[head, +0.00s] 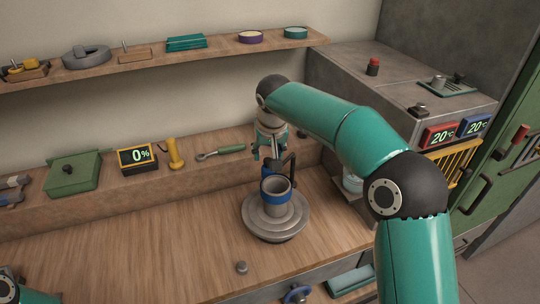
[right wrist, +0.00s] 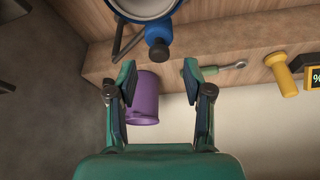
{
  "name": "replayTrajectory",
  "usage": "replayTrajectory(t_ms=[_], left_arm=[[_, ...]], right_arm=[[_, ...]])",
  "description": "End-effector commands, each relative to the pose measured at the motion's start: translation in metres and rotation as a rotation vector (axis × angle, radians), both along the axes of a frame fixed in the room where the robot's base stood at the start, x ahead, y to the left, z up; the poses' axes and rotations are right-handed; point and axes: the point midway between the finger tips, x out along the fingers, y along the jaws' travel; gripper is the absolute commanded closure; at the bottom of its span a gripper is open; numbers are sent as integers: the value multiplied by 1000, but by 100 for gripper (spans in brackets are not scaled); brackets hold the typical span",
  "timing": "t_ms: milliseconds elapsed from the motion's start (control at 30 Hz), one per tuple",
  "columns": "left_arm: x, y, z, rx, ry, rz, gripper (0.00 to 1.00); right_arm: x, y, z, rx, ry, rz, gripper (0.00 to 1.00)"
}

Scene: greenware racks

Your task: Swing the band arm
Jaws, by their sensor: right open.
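A grey cup with a blue rim (head: 276,186) stands on a round grey wheel (head: 262,226) on the bench. A thin black band arm (head: 291,168) rises beside the cup. In the right wrist view the dark arm (right wrist: 128,46) shows beside the cup (right wrist: 145,8), with a dark blue knob (right wrist: 157,42) at its end. My right gripper (head: 268,153) is open, above and behind the cup. In the right wrist view its spread fingers (right wrist: 155,78) have the knob ahead of them, apart from it. My left gripper is not in view.
A purple cup (right wrist: 143,100) shows beyond my right fingers in the wrist view. A green-handled tool (head: 222,152), a yellow handle (head: 174,153) and a 0% display (head: 137,160) lie along the back ledge. A small grey knob (head: 242,267) sits up front. The bench's left is clear.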

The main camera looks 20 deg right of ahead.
Motion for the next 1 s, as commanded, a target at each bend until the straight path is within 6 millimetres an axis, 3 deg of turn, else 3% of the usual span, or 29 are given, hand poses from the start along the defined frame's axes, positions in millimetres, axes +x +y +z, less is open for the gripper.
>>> replayTrajectory(t_ms=[233, 600, 900, 1000], left_arm=[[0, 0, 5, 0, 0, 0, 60], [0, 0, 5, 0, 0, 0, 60], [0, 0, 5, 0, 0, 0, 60], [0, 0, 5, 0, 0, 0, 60]], right_arm=[[11, -2, -26, -1, 1, 1, 49], [13, -2, -30, -1, -1, 1, 51], [12, -2, -30, 0, 0, 0, 100], [12, -2, -30, 0, -1, 0, 100]])
